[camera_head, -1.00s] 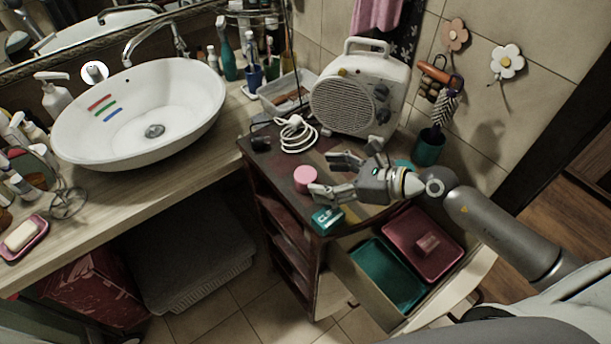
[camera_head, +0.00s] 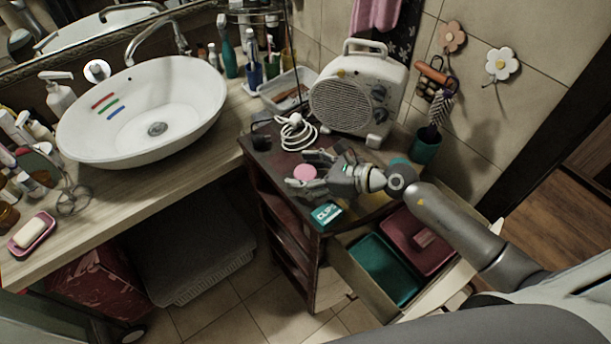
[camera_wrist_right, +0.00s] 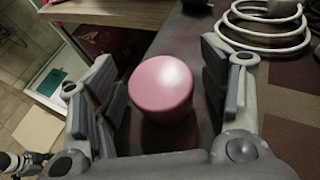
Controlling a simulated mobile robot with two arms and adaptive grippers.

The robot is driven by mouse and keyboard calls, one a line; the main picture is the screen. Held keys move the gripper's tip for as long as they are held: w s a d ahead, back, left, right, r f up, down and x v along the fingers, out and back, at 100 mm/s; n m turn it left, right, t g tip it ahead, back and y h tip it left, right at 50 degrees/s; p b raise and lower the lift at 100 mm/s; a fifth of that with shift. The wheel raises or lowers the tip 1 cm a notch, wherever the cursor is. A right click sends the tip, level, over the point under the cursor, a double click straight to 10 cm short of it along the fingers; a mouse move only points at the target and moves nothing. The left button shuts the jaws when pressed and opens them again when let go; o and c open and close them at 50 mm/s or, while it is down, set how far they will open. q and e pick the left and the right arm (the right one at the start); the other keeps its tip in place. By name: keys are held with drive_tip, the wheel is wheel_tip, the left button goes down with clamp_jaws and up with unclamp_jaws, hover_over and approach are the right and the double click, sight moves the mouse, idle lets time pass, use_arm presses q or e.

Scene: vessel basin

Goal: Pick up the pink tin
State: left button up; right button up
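The pink tin (camera_head: 305,172) is a short round tin standing upright on top of the dark wooden cabinet (camera_head: 268,160). My right gripper (camera_head: 306,170) is open, with its fingers on either side of the tin. In the right wrist view the tin (camera_wrist_right: 161,88) sits between the two open fingers (camera_wrist_right: 160,92), with a gap on both sides, so it is not gripped. The tin's lower part is partly hidden by a finger in the head view. My left gripper is not in view.
A teal clips box (camera_head: 327,214) lies near the cabinet's front edge. A white coiled cable (camera_head: 296,133) and a heater (camera_head: 358,98) stand behind the tin. An open drawer with a teal tray (camera_head: 384,270) and a dark red tray (camera_head: 420,243) is below the arm.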

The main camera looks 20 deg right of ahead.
drive_tip(key=c, duration=0.9)
drive_tip(key=shift+r, duration=0.15)
drive_tip(key=shift+r, duration=0.6)
drive_tip(key=shift+s+a+r, duration=0.5)
drive_tip(key=shift+s+r, duration=1.45)
drive_tip(key=shift+s, duration=0.35)
drive_tip(key=shift+s+a+r, duration=0.45)
drive_tip(key=shift+s+r, duration=1.45)
drive_tip(key=shift+s, duration=0.35)
drive_tip(key=shift+s+a+r, duration=0.5)
drive_tip(key=shift+s+r, duration=1.45)
drive_tip(key=shift+s, duration=0.35)
